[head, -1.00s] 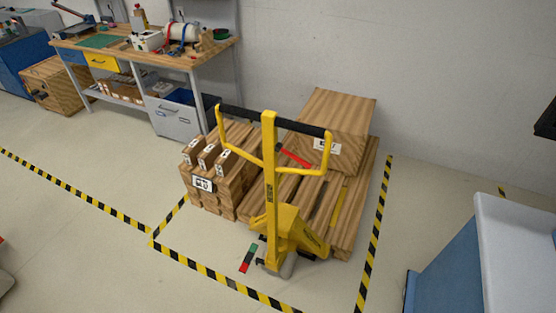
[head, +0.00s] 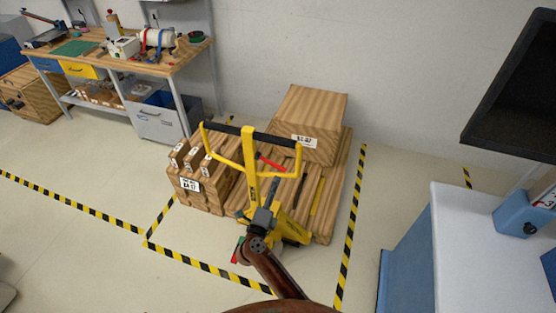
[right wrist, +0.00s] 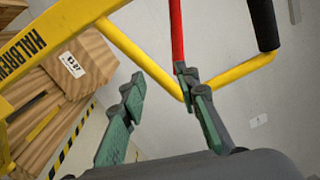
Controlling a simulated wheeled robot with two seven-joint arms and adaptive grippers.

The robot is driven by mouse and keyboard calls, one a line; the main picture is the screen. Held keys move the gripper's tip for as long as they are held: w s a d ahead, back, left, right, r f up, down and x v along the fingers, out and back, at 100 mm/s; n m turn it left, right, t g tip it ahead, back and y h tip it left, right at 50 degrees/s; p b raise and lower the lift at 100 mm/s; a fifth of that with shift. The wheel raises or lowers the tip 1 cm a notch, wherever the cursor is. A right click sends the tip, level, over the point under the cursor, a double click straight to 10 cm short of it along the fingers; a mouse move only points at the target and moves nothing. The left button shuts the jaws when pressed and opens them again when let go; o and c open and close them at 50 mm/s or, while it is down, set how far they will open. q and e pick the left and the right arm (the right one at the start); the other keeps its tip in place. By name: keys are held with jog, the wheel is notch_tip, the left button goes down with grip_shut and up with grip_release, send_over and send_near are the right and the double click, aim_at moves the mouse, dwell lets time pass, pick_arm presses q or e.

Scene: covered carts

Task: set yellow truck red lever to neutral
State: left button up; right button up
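The yellow pallet truck (head: 249,160) stands upright in front of a wooden pallet, its black-gripped handle on top. The red lever (head: 271,163) sticks out to the right of the handle's mast, slanting down to the right. My right gripper (head: 263,213) is in front of the truck's mast, below the handle, and hides part of the truck's lower body. In the right wrist view my right gripper (right wrist: 160,88) is open with nothing between its fingers. The red lever (right wrist: 176,30) shows beyond the right fingertip; whether they touch I cannot tell. My left gripper is out of view.
Wooden boxes (head: 312,112) and stacked timber lie on the pallet behind the truck. Yellow-black floor tape (head: 350,225) surrounds it. A workbench (head: 180,65) stands at the back left. A blue-and-white cabinet (head: 405,275) stands at right. Floor at left is clear.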

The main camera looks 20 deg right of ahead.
aim_at(277, 168)
jog(key=w+d+r, duration=0.1)
jog(key=w, duration=0.1)
jog(key=w+d+r+m+p, duration=0.1)
jog(key=w, duration=0.1)
jog(key=w+d+r+m+g, duration=0.1)
jog(key=w, duration=0.1)
jog(key=shift+r, duration=0.4)
jog(key=shift+c, duration=0.7)
grip_shut()
